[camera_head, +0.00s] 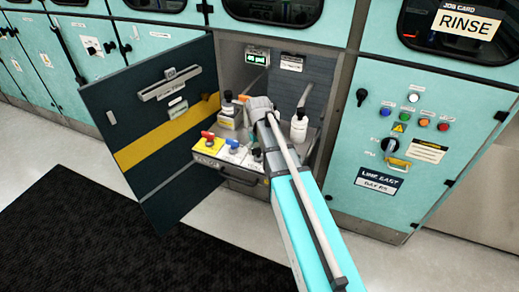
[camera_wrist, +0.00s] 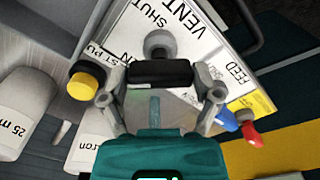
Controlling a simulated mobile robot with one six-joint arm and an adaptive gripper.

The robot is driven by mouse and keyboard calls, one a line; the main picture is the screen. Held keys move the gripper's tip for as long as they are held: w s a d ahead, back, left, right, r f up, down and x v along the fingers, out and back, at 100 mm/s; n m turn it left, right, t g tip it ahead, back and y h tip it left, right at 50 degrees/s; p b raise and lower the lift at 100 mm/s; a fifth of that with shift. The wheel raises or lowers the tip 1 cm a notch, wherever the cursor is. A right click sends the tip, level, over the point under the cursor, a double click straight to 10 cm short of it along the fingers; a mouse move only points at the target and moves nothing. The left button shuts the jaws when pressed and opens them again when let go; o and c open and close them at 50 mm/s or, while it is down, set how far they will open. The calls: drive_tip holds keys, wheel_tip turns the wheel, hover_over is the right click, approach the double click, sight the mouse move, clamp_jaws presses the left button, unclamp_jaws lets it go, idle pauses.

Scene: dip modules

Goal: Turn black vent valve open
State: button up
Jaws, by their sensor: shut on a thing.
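The black vent valve handle (camera_wrist: 160,72) shows in the wrist view as a short bar lying across the picture, below a round grey knob on a white plate lettered VENT and SHUT. My gripper (camera_wrist: 160,88) is shut on this handle, with one finger at each end of it. Part of another word on the plate shows beside the left finger, mostly hidden. In the head view my gripper is low in the open cabinet, and my arm hides the black valve there.
Blue valve (camera_head: 234,145) and red valve (camera_head: 207,136) stand left of my gripper. A yellow-and-black knob (camera_wrist: 85,82) is close to my left finger. White bottles (camera_head: 299,126) stand behind. The open cabinet door (camera_head: 150,100) bounds the left side.

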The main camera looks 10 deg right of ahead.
drive_tip(key=n, duration=0.4)
drive_tip(key=shift+s+n, duration=0.1)
drive_tip(key=shift+n, duration=0.2)
drive_tip(key=n, duration=0.4)
drive_tip(key=shift+n, duration=0.3)
drive_tip(key=o, duration=1)
drive_tip(key=shift+a, duration=0.1)
drive_tip(key=shift+c, duration=0.2)
